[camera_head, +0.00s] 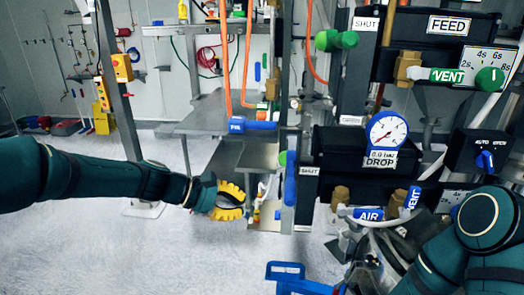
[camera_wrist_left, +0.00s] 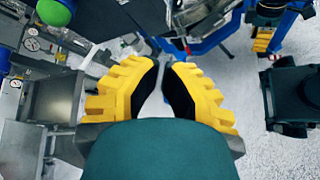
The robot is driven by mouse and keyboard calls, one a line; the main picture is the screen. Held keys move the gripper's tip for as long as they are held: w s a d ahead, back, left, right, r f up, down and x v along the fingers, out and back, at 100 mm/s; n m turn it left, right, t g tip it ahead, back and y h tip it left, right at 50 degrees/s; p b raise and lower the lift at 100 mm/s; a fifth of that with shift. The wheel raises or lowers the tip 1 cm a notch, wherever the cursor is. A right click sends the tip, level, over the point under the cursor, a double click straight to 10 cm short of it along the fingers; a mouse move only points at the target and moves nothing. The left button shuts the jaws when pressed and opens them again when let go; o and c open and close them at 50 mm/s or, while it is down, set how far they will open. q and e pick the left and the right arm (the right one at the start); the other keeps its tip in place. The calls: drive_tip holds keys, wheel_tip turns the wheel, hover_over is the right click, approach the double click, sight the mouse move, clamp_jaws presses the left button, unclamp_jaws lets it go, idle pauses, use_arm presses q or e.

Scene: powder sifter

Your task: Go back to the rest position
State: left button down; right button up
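My left arm reaches in from the left in the head view. My left gripper (camera_head: 243,203) has yellow ribbed fingers and hangs in front of a grey metal platform. In the left wrist view its two fingers (camera_wrist_left: 165,72) stand apart with a narrow gap between the black pads, and nothing is held between them. My right arm (camera_head: 485,225) is bent at the lower right of the head view, and its gripper cannot be made out there. A yellow ribbed part (camera_wrist_left: 262,42) by a dark link at the top right of the left wrist view may be my right gripper, too small to read.
The valve panel with the FEED box (camera_head: 448,26), a DROP gauge (camera_head: 386,131) and a blue AIR valve (camera_head: 368,214) stands at the right, close to my right arm. A blue frame (camera_head: 288,272) is low in the middle. Open floor (camera_head: 120,250) lies at the left.

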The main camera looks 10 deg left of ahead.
use_arm(q)
drive_tip(key=s+f+m+g+y+b, duration=0.1)
drive_tip(key=s+f+m+y+b, duration=0.15)
drive_tip(key=f, duration=1.15)
drive_tip(key=s+f+m+g+y+b, duration=0.15)
drive_tip(key=s+f+y, duration=0.25)
drive_tip(key=f, duration=1.1)
drive_tip(key=s+d+f+m+y+b, duration=0.1)
drive_tip(key=s+f+m+b, duration=0.1)
drive_tip(key=s+f+m, duration=0.6)
wheel_tip(320, 180, down, 6)
drive_tip(key=shift+s+d+r+b, duration=0.15)
drive_tip(key=shift+s+b, duration=0.25)
drive_tip(key=shift+s, duration=0.65)
drive_tip(key=shift+f+t, duration=0.2)
drive_tip(key=shift+t, duration=0.05)
